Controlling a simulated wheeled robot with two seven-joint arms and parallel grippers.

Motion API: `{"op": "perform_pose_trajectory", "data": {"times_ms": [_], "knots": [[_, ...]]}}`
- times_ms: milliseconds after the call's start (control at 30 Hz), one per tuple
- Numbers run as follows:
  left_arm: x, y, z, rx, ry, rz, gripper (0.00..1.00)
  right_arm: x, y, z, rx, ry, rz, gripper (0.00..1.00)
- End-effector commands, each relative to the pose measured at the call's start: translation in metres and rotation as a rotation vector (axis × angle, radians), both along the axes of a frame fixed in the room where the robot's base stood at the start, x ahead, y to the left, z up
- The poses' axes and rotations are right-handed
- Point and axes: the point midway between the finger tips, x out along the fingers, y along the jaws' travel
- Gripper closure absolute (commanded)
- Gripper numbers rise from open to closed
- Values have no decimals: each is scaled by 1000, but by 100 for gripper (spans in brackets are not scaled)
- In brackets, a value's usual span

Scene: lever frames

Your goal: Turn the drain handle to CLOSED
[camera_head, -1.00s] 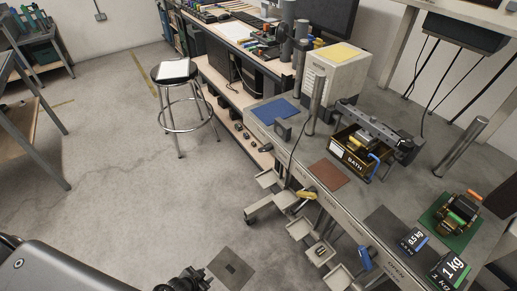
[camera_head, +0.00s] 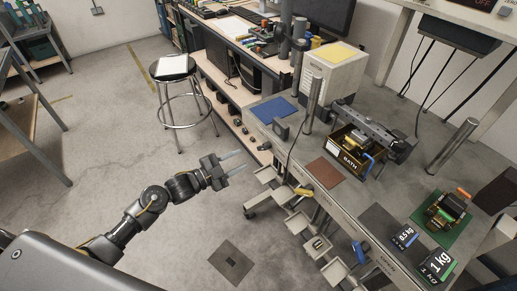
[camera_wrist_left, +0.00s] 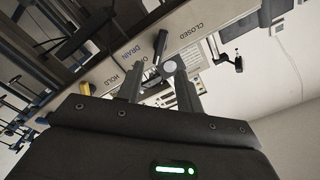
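The drain handle is a small dark lever on the bench's front edge (camera_head: 264,147) in the head view. In the left wrist view the dark handle (camera_wrist_left: 160,43) stands beside the DRAIN label, between the OPEN and CLOSED lettering (camera_wrist_left: 186,31). My left gripper (camera_head: 238,162) is open and empty, in front of the bench edge, with its fingers pointing toward it. In the left wrist view its two fingers (camera_wrist_left: 156,75) are apart, with the handle just beyond them; I see no clear contact. My right gripper is not in view.
A yellow handle (camera_head: 304,191) and a blue handle (camera_head: 361,255) sit further along the same edge. Pale trays (camera_head: 299,224) jut out below. A stool (camera_head: 174,70) stands to the left. The floor in front of the bench is mostly clear.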

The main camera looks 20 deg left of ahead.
Motion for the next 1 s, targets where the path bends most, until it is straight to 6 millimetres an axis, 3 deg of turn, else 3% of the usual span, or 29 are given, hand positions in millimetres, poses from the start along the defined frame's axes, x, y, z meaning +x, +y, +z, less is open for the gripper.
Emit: {"op": "perform_pose_trajectory", "data": {"times_ms": [433, 867, 1000], "knots": [[59, -49, 2, -2, 1, 1, 64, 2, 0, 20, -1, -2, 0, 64], [68, -56, 0, 0, 1, 1, 64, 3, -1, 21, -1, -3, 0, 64], [68, -56, 0, -1, 2, 1, 78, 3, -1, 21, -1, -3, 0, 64]]}}
